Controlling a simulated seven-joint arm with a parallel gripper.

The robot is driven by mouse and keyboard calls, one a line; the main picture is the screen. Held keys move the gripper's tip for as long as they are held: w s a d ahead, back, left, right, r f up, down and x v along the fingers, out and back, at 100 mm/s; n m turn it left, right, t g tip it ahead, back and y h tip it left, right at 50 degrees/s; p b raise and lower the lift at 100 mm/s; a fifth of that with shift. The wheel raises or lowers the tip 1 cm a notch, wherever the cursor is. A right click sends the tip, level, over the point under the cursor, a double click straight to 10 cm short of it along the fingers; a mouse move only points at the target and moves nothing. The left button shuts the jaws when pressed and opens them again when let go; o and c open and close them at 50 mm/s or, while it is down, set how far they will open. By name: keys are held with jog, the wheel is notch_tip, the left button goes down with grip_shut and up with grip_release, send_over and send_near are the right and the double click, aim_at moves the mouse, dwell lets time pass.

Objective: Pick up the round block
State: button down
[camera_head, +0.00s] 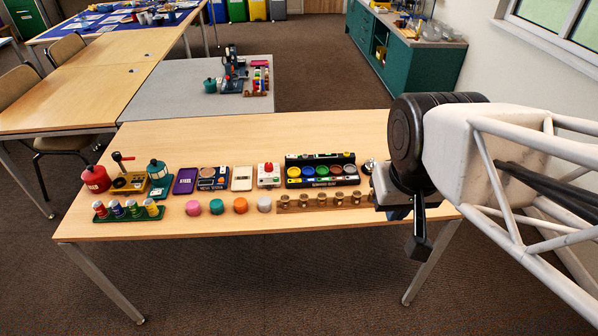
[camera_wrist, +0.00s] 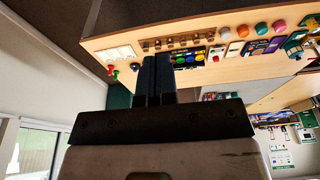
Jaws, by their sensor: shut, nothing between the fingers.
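Several small round blocks stand in a row near the table's front edge in the head view: a pink block (camera_head: 193,207), a teal block (camera_head: 216,206), an orange block (camera_head: 240,205) and a white block (camera_head: 264,204). I cannot tell which one the task means. In the wrist view, the pink block (camera_wrist: 278,23), teal block (camera_wrist: 260,27) and orange block (camera_wrist: 243,30) show at the upper right. My gripper (camera_head: 418,243) is at the table's right end, well to the right of the blocks. Its fingers (camera_wrist: 156,62) are together and empty in the wrist view.
A wooden strip with brass weights (camera_head: 320,201) lies between the blocks and my gripper. A rack of coloured cylinders (camera_head: 128,210) stands to their left. Boxes and devices, including a black unit with coloured discs (camera_head: 321,170), line up behind. The table's front strip (camera_head: 250,228) is clear.

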jog(key=c, duration=1.8)
grip_release()
jog(key=o, duration=1.2)
jog(key=shift+c, duration=0.2)
